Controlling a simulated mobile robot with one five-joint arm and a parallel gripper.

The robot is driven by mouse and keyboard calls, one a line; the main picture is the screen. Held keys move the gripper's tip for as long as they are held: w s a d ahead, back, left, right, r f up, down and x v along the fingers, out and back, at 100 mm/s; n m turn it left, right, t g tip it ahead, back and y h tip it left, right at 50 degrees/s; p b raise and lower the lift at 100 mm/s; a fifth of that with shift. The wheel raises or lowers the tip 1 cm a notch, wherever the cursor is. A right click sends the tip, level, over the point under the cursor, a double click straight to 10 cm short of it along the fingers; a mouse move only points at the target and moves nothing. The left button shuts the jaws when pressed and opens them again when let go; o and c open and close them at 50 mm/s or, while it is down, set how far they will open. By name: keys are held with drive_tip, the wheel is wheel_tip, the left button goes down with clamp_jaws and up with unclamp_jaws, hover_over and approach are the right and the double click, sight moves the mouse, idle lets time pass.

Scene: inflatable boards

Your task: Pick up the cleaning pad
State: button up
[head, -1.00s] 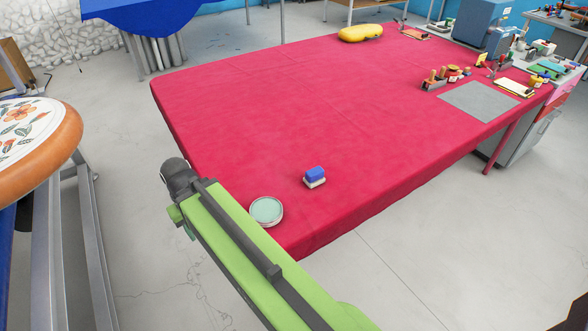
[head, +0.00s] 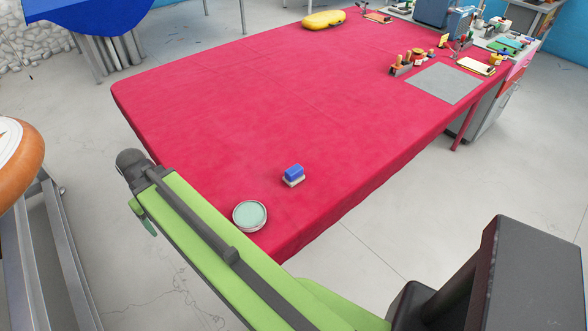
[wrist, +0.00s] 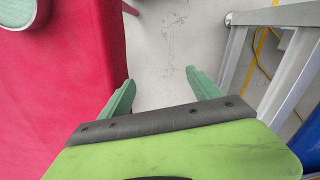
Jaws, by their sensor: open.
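The cleaning pad appears to be the small block with a blue top and a pale base (head: 293,175). It lies on the red-covered table (head: 230,110), near the table's near end, to the right of my arm in the head view. It is out of the wrist view. My gripper (wrist: 159,76) is open and empty, its two green fingers apart over the grey floor beside the table edge. In the head view my arm hides most of the gripper.
A round tin with a pale green top (head: 250,215) sits on the table between my arm and the pad; its edge shows in the wrist view (wrist: 18,12). A yellow case (head: 324,19), a grey mat (head: 444,83) and tools lie at the far end. A metal frame (wrist: 292,75) stands right of the gripper.

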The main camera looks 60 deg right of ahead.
drive_tip(key=shift+o, duration=1.1)
drive_tip(key=s+d+r+p, duration=0.2)
drive_tip(key=d+r, duration=0.1)
drive_tip(key=d, duration=0.6)
drive_tip(key=s+d+r+m+p, duration=0.1)
drive_tip(key=s+d+r+p, duration=0.1)
drive_tip(key=d, duration=0.7)
wheel_tip(320, 180, up, 2)
drive_tip(key=shift+s+r+p, duration=0.2)
drive_tip(key=shift+s+p, duration=0.1)
drive_tip(key=shift+p, duration=0.3)
wheel_tip(320, 180, up, 7)
drive_tip(key=m+p, duration=0.2)
drive_tip(key=p, duration=0.5)
hover_over(294, 169)
drive_tip(key=f+b, duration=1.3)
drive_tip(key=shift+s+a, duration=0.2)
drive_tip(key=shift+a, duration=0.05)
drive_tip(key=f+b, duration=0.5)
drive_tip(key=shift+w+d+f, duration=0.15)
drive_tip(key=shift+d, duration=0.1)
drive_tip(key=shift+r, duration=0.2)
drive_tip(key=c, duration=1.5)
drive_tip(key=shift+o, duration=0.2)
